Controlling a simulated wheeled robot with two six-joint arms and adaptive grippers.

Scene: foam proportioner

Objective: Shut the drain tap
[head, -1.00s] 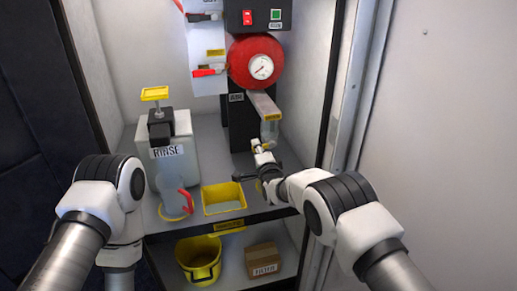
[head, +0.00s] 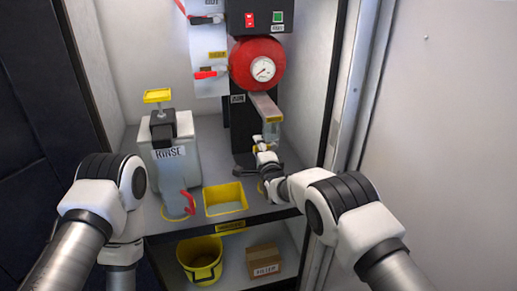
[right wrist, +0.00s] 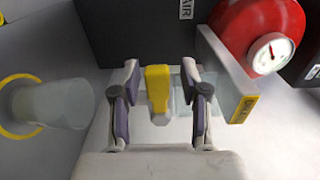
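A yellow tap handle (right wrist: 157,88), which looks like the drain tap, sits between the fingers of my right gripper (right wrist: 160,108) in the right wrist view. The fingers are open, one on each side of the handle, with a visible gap to it. A clear cup is partly visible behind the handle. In the head view, my right gripper (head: 264,160) is at the clear cup (head: 270,132) under the grey bracket, in front of the dark column. The handle is small and partly covered there. My left gripper does not show, only its arm at the left.
A red tank with a gauge (head: 257,64) is above the bracket (head: 264,106). A RINSE container (head: 170,165), a jug with a red handle (head: 178,204) and a yellow tray (head: 224,198) stand left of my right gripper. A bucket (head: 200,262) and a box (head: 264,262) are below.

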